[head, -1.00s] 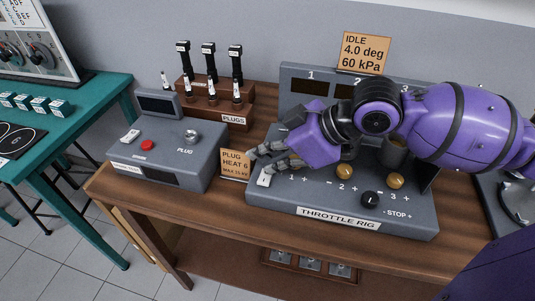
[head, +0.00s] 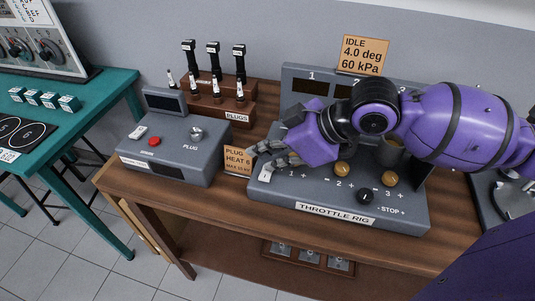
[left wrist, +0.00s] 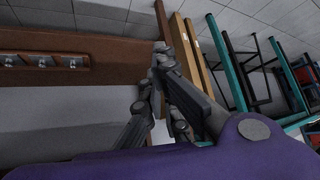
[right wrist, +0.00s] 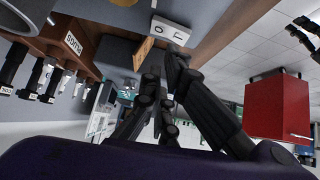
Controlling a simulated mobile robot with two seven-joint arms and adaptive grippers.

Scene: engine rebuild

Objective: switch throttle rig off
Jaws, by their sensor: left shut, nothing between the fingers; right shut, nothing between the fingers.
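The throttle rig (head: 330,195) is a grey sloped console on the wooden bench, with brass knobs and a black STOP knob (head: 366,196). Its small white rocker switch (head: 265,173) is at its front left corner; the right wrist view shows the switch (right wrist: 170,30) with its I and O marks. My right gripper (head: 260,156) is shut and empty, its fingertips just above and behind the switch; contact cannot be told. My right arm hides part of the panel. My left gripper (left wrist: 160,52) is shut and empty, low beside the bench, outside the head view.
A card above the rig (head: 364,55) reads IDLE, 4.0 deg, 60 kPa. Left of the rig stand a PLUG HEAT card (head: 237,161), a grey plug tester (head: 175,150) with a red button, and a wooden plug rack (head: 235,116). A teal table (head: 100,100) is at far left.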

